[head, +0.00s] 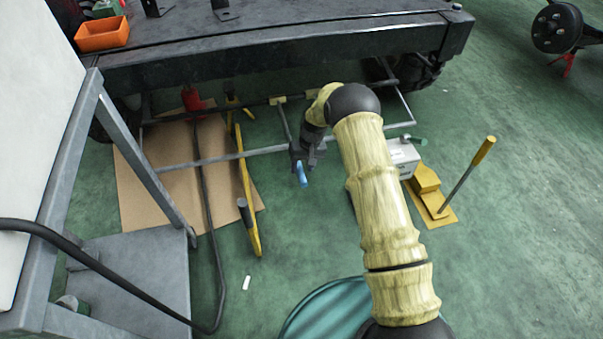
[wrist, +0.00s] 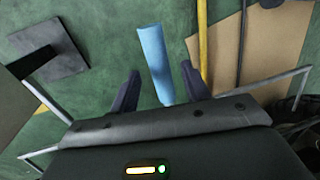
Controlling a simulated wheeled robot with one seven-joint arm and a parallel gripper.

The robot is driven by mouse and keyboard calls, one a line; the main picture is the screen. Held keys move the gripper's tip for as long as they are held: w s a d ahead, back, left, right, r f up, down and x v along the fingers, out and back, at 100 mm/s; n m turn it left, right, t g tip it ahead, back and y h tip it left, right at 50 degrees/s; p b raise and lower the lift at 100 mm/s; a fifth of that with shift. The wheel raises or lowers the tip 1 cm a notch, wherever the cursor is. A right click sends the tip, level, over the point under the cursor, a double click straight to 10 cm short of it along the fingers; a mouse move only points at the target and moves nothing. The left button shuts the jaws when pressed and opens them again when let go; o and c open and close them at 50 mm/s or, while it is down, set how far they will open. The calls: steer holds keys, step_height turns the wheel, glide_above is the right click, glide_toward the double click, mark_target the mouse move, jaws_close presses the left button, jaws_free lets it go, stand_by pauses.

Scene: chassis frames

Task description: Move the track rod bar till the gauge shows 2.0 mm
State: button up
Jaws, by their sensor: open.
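My gripper (head: 304,152) is low in front of the chassis frame, near the grey rails. In the wrist view its dark fingers (wrist: 160,72) stand apart on both sides of a blue cylindrical grip (wrist: 153,52), with visible gaps. The blue grip also shows below my gripper in the head view (head: 302,174). A short grey bar (head: 284,121) slants from a yellow clamp (head: 278,100) toward my gripper. It may be the bar that carries the blue grip; the joint is hidden behind my gripper. I cannot make out a gauge or a reading.
A long grey rail (head: 220,158) runs across beneath the chassis (head: 250,65). A yellow bar (head: 247,190) lies at the left over cardboard (head: 140,195). A white box (head: 403,157) and a yellow jack (head: 430,190) with an upright handle stand at the right. A grey stand is at left.

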steer(key=shift+a+f, duration=0.2)
steer(key=shift+f, duration=0.85)
steer(key=shift+c, duration=0.5)
